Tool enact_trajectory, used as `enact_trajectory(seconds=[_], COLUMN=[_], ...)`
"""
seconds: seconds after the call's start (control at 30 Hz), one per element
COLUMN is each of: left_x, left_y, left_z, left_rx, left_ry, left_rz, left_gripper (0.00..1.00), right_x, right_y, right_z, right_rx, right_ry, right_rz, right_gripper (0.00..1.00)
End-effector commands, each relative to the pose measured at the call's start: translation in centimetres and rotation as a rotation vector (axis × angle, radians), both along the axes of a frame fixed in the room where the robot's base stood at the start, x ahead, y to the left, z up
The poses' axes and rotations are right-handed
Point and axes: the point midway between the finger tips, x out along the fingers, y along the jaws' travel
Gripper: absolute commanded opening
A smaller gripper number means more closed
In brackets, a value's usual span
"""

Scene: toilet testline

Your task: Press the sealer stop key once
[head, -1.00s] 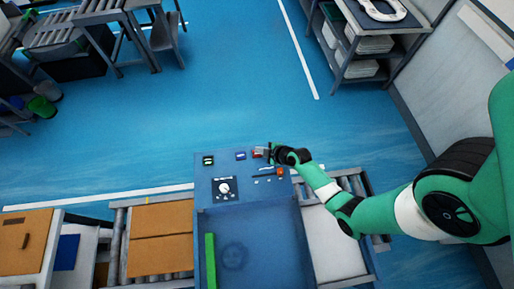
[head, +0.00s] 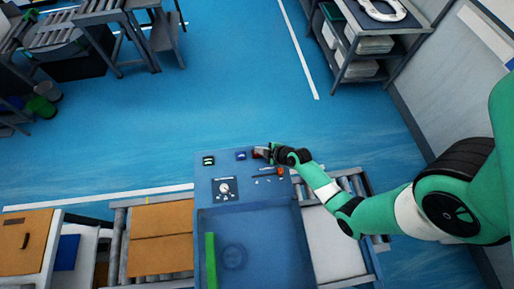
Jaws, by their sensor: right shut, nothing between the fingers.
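The sealer's blue-grey control panel (head: 208,174) is in the lower middle of the head view. On its top row are a green-and-black key (head: 208,160), a blue key (head: 241,155) and a red key (head: 256,153). No lettering on the keys can be read. My right gripper (head: 262,152) is shut and empty, with its fingertips at the red key and partly covering it. I cannot tell whether the fingertips touch or press the key. My left gripper is not in view.
The sealer's open tray (head: 285,225) holds a green bar (head: 211,258). A roller conveyor with brown boxes (head: 162,222) stands at left.

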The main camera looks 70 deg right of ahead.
Motion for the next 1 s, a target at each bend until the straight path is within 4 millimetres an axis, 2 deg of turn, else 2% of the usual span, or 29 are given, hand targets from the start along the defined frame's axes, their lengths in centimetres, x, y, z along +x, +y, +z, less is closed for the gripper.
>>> enact_trajectory(seconds=[0.8, 1.0], left_x=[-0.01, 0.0], left_y=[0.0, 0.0], left_z=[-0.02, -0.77], left_rx=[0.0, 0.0], left_ry=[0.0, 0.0], left_rz=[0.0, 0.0], left_gripper=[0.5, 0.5], right_x=[0.0, -0.01], right_y=[0.0, 0.01], right_z=[-0.02, -0.71], right_rx=[0.0, 0.0], right_ry=[0.0, 0.0], right_rz=[0.0, 0.0], right_gripper=[0.0, 0.0])
